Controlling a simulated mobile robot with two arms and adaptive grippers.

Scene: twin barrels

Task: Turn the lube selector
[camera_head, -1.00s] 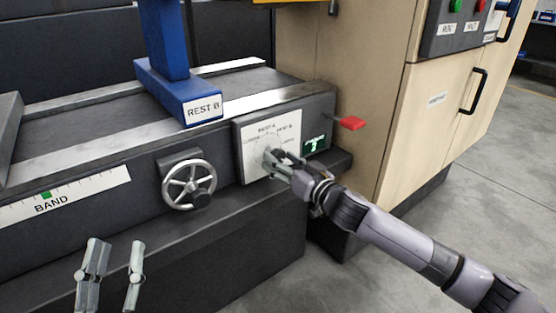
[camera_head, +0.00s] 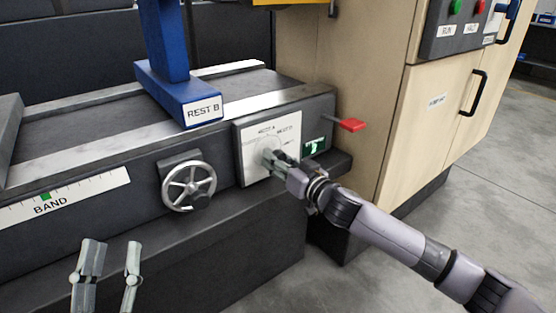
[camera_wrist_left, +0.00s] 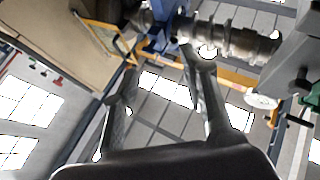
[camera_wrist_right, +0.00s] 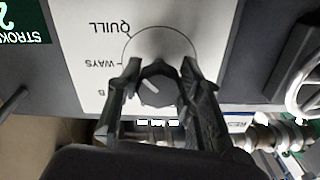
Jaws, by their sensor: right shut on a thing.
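The lube selector is a dark knob on a white dial plate (camera_head: 257,134) on the front of the machine bed. In the right wrist view the knob (camera_wrist_right: 157,87) has a light pointer line, and the plate reads QUILL and WAYS. My right gripper (camera_head: 276,157) is at the knob, with its fingers on both sides of it, closed on it. In the right wrist view the right gripper's fingertips (camera_wrist_right: 158,78) flank the knob. My left gripper (camera_head: 107,262) is low at the left, fingers apart and empty; the left wrist view shows the same gap (camera_wrist_left: 160,85).
A handwheel (camera_head: 188,186) is left of the dial. A small green display (camera_head: 314,147) and a red lever (camera_head: 351,125) are to its right. A wooden cabinet (camera_head: 440,110) is at the right.

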